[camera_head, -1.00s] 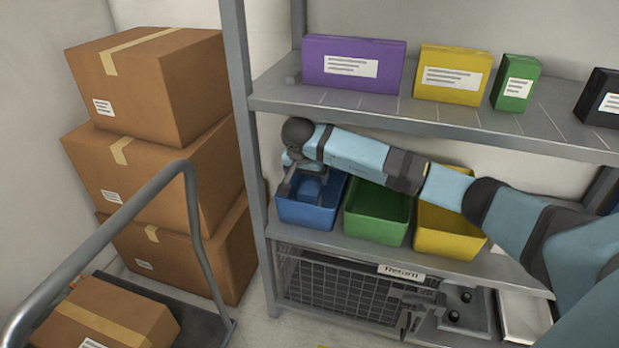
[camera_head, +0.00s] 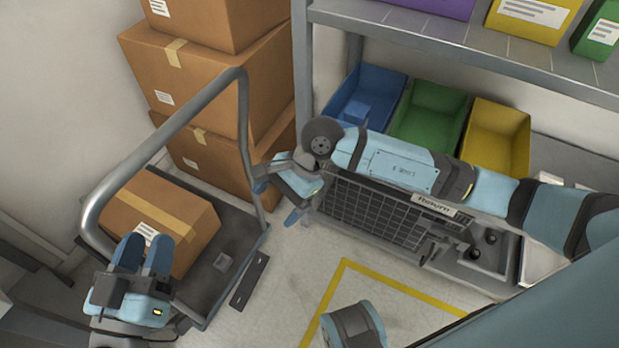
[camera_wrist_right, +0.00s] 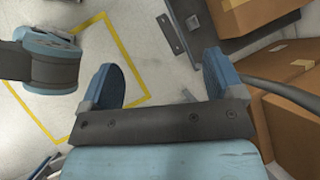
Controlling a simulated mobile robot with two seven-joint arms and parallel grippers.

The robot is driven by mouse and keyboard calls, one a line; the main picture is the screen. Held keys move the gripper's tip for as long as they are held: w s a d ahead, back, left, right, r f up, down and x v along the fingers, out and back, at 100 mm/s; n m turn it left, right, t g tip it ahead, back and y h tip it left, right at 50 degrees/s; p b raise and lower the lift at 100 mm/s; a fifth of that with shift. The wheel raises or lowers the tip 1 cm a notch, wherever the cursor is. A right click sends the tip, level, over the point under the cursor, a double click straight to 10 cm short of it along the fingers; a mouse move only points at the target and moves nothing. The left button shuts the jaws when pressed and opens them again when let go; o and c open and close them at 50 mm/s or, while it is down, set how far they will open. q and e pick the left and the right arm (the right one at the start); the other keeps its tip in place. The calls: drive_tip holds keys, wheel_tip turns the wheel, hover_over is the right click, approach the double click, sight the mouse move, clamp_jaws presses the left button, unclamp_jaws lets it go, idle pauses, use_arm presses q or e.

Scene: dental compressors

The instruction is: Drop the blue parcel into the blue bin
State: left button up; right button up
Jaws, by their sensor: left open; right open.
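The blue bin (camera_head: 382,82) stands on the lower shelf, left of the green bin. A blue block-like shape, seemingly the blue parcel (camera_head: 354,109), lies inside it, partly hidden by the bin wall and my right arm. My right gripper (camera_head: 276,203) is open and empty, below and left of the blue bin, in front of the rack's post. The right wrist view shows its two spread fingers (camera_wrist_right: 160,78) with only floor between them. My left gripper (camera_head: 144,246) is open and empty, with a narrow gap, in front of the carton on the trolley.
A green bin (camera_head: 428,108) and a yellow bin (camera_head: 497,135) stand beside the blue bin. The trolley (camera_head: 222,262) with a tall handle and stacked cartons (camera_head: 215,85) are at left. Yellow-marked floor (camera_head: 370,285) is clear.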

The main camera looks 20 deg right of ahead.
drive_tip(key=s+a+r+m+g+y, duration=0.2)
drive_tip(key=s+a+r+m+y, duration=0.4)
drive_tip(key=s+a+r+y, duration=0.25)
wheel_tip(320, 180, up, 9)
drive_tip(key=s+d+m+t+y, duration=0.1)
drive_tip(key=m+t+y, duration=0.6)
drive_tip(key=m, duration=0.6)
drive_tip(key=d+f+n+t+h, duration=0.2)
drive_tip(key=d+n+t+h, duration=0.3)
drive_tip(key=n, duration=1.2)
drive_tip(key=d+f+n+t+h, duration=0.2)
drive_tip(key=n+t+h, duration=0.6)
drive_tip(key=n, duration=1)
drive_tip(key=d+h, duration=0.1)
drive_tip(key=d, duration=0.1)
drive_tip(key=shift+d, duration=0.4)
drive_tip(key=shift+w, duration=0.1)
